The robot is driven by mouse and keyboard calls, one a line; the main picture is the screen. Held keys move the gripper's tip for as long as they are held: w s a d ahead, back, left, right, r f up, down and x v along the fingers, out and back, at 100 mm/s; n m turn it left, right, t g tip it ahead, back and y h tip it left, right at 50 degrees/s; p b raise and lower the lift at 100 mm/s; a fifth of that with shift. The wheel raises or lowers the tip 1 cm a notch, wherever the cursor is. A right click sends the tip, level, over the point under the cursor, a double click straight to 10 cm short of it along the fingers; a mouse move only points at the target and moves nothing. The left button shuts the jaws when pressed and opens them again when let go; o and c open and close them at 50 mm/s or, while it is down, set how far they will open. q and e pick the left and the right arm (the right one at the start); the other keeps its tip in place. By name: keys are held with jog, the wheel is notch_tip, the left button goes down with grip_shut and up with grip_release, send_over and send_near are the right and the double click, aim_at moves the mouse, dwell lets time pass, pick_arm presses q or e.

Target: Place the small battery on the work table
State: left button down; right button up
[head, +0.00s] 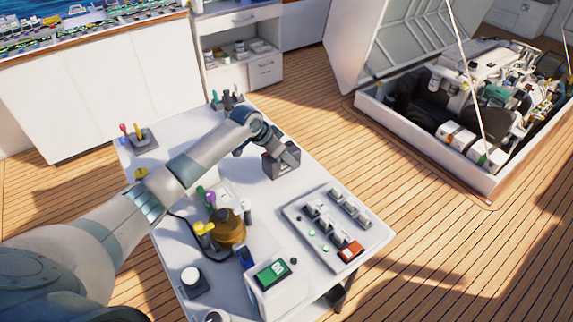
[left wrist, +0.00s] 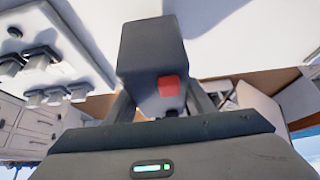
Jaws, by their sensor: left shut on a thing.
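The small battery (head: 281,167) is a dark grey box in the head view, over the far right part of the white work table (head: 300,185). My left gripper (head: 284,153) is shut on it from above. In the left wrist view the battery (left wrist: 150,48) fills the space between the fingers and shows a red patch on its end. Its underside is at or very close to the table top; I cannot tell if it touches. My right gripper is not in view.
A switch panel (head: 338,225) lies on the table in front of the battery. A brass-coloured device (head: 229,228) and a box with a green screen (head: 275,280) stand nearer. The open engine hatch (head: 487,187) is at the right, with wooden deck between.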

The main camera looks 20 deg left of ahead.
aim_at(287, 166)
pick_arm(q)
jog(key=shift+r, duration=0.1)
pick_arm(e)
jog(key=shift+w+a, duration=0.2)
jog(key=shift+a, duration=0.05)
pick_arm(q)
jog(key=shift+f, duration=0.5)
jog(key=shift+f+p, duration=0.65)
jog(key=shift+f, duration=0.8)
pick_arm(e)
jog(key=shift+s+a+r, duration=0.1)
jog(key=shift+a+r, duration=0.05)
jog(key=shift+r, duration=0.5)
pick_arm(q)
jog(key=shift+f, duration=0.1)
jog(key=c, duration=0.8)
grip_release()
jog(key=shift+c, duration=0.2)
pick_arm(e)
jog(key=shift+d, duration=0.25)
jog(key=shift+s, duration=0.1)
